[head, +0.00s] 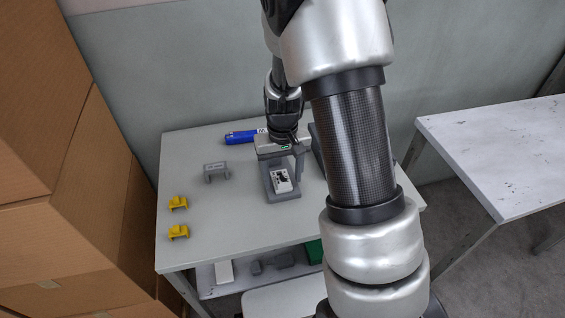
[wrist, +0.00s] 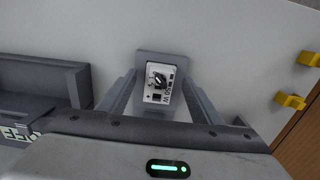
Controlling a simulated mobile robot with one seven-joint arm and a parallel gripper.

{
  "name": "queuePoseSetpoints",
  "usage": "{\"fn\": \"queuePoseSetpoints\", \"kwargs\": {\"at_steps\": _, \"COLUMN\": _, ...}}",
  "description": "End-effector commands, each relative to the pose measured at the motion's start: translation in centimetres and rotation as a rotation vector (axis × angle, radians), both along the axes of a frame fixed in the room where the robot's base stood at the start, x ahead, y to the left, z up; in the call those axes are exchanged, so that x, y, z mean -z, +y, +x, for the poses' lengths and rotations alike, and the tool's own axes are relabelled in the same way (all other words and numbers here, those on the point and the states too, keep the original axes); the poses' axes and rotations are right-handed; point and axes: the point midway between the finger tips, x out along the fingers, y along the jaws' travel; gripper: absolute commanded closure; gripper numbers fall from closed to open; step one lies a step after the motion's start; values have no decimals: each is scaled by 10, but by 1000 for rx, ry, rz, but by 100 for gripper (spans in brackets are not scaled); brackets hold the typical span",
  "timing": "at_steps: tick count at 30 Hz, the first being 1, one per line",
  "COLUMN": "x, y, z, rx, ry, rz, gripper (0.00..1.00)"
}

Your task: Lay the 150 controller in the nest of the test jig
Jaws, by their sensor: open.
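A white controller (head: 281,179) with a black knob lies face up on a grey fixture (head: 284,197) on the table, which looks like the test jig. In the wrist view the controller (wrist: 158,84) sits inside the fixture's grey rim (wrist: 160,55). Its label ends in "50 W"; the first part is hard to read. My gripper (wrist: 158,88) is open, with one finger on each side of the controller and the fixture. In the head view my gripper (head: 283,160) is over the fixture's back part. Whether the fingers touch anything cannot be told.
A dark grey housing (wrist: 40,85) stands at the left in the wrist view, near an "OFF" label. A grey bracket (head: 216,171), two yellow pieces (head: 178,203) and a blue object (head: 241,137) lie on the table. Cardboard boxes (head: 50,235) flank the left.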

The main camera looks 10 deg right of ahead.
Motion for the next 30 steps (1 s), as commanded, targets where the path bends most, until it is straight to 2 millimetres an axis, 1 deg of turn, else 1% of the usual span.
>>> {"fn": "queuePoseSetpoints", "kwargs": {"at_steps": 5, "x": -28, "y": 0, "z": 2, "rx": -2, "ry": -6, "rz": 0, "gripper": 41}}
{"fn": "queuePoseSetpoints", "kwargs": {"at_steps": 15, "x": -112, "y": 0, "z": 1, "rx": 0, "ry": -7, "rz": 0, "gripper": 41}}
{"fn": "queuePoseSetpoints", "kwargs": {"at_steps": 18, "x": -133, "y": 0, "z": 2, "rx": -1, "ry": -6, "rz": 0, "gripper": 41}}
{"fn": "queuePoseSetpoints", "kwargs": {"at_steps": 21, "x": -150, "y": 0, "z": 1, "rx": 0, "ry": -5, "rz": 0, "gripper": 41}}
{"fn": "queuePoseSetpoints", "kwargs": {"at_steps": 25, "x": -165, "y": 0, "z": 1, "rx": 0, "ry": -2, "rz": 0, "gripper": 41}}
{"fn": "queuePoseSetpoints", "kwargs": {"at_steps": 30, "x": -172, "y": 0, "z": 0, "rx": 0, "ry": -1, "rz": 0, "gripper": 41}}
